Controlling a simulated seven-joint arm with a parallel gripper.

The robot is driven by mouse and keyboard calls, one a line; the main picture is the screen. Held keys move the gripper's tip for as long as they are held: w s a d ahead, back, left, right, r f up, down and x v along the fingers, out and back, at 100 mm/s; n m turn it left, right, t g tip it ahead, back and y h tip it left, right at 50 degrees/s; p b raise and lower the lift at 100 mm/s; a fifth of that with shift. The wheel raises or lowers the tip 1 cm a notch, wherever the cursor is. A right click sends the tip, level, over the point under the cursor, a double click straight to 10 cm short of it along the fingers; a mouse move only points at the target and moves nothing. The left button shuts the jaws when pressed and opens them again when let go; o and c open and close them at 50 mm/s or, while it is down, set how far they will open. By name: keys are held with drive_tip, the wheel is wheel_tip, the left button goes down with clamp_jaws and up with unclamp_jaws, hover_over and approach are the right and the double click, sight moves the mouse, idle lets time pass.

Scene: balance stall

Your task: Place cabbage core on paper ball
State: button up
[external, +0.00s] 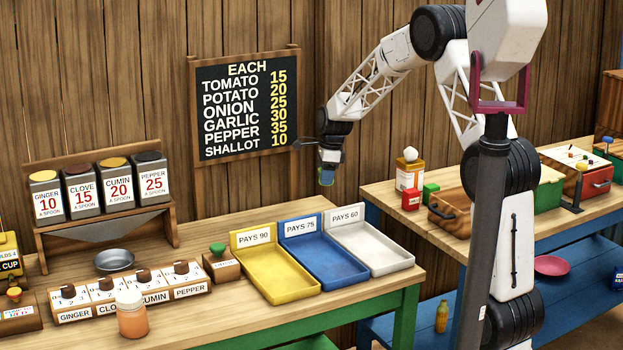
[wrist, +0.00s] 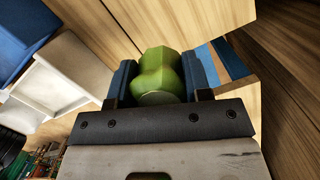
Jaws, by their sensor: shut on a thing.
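My gripper (external: 328,172) is up in the air in front of the plank wall, right of the price board and above the back of the stall table. In the wrist view, my gripper's (wrist: 160,75) blue fingers are shut on a green, lumpy, faceted thing (wrist: 160,72); it may be the cabbage core. In the external view it is too small to make out well. A small whitish ball (external: 410,153) sits on top of an orange-and-white container (external: 410,174) on the right table; it may be the paper ball, but I cannot tell for sure.
Yellow (external: 280,287), blue (external: 338,265) and white (external: 387,262) trays stand below my gripper. Spice tins (external: 120,188) stand at left. The table's back strip (external: 250,214) is clear.

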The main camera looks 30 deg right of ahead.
drive_tip(key=s+d+r, duration=0.3)
drive_tip(key=s+d, duration=0.1)
drive_tip(key=d, duration=0.5)
drive_tip(key=s+d+r, duration=0.4)
drive_tip(key=d, duration=0.6)
drive_tip(key=s+d+r, duration=0.4)
drive_tip(key=d, duration=0.5)
drive_tip(key=shift+s+d+r, duration=0.15)
drive_tip(key=shift+s+r, duration=0.05)
drive_tip(key=shift+s, duration=0.15)
hover_over(409, 146)
drive_tip(key=shift+s+f, duration=0.2)
drive_tip(key=shift+f, duration=0.55)
drive_tip(key=shift+f, duration=0.1)
drive_tip(key=shift+f, duration=1.65)
drive_tip(key=shift+f, duration=0.15)
